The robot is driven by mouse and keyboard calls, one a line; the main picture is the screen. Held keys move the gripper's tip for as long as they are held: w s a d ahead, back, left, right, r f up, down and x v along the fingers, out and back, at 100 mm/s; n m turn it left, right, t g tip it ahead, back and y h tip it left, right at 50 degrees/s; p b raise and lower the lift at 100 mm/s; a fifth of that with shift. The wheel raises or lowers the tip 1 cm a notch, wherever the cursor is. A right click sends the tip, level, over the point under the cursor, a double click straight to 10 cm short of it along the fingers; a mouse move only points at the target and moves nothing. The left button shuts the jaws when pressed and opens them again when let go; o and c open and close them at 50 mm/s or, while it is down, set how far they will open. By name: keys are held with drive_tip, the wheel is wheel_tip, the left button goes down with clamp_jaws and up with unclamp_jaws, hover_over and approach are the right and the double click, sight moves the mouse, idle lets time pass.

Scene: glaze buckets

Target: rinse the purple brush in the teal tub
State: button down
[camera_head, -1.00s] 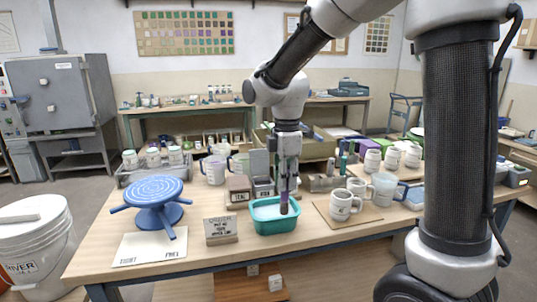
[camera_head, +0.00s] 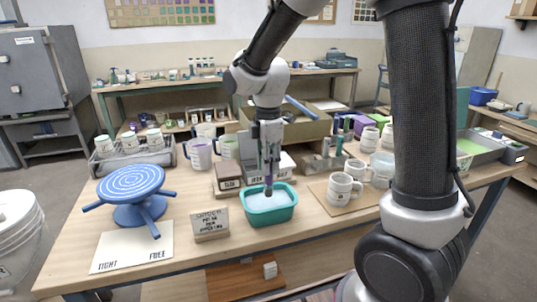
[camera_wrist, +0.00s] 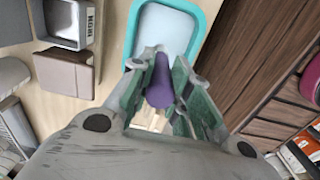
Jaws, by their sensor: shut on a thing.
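The teal tub (camera_head: 270,217) stands near the front edge of the table and holds pale liquid. It also shows at the top of the wrist view (camera_wrist: 131,45). My gripper (camera_head: 268,160) points down over the tub and is shut on the purple brush (camera_head: 268,183). In the wrist view the brush (camera_wrist: 160,85) sits between the fingers of my gripper (camera_wrist: 165,90). The brush's lower end is over the back part of the tub in the head view. I cannot tell whether it touches the liquid.
A small sign (camera_head: 210,223) stands left of the tub, and a blue turntable (camera_head: 132,190) is farther left. White mugs (camera_head: 344,190) sit on a board at the right. Boxes (camera_head: 228,176) stand close behind the tub. A printed card (camera_head: 130,247) lies at the front left.

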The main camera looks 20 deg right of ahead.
sight(268, 187)
drive_tip(key=shift+f, duration=2.75)
drive_tip(key=shift+a, duration=0.1)
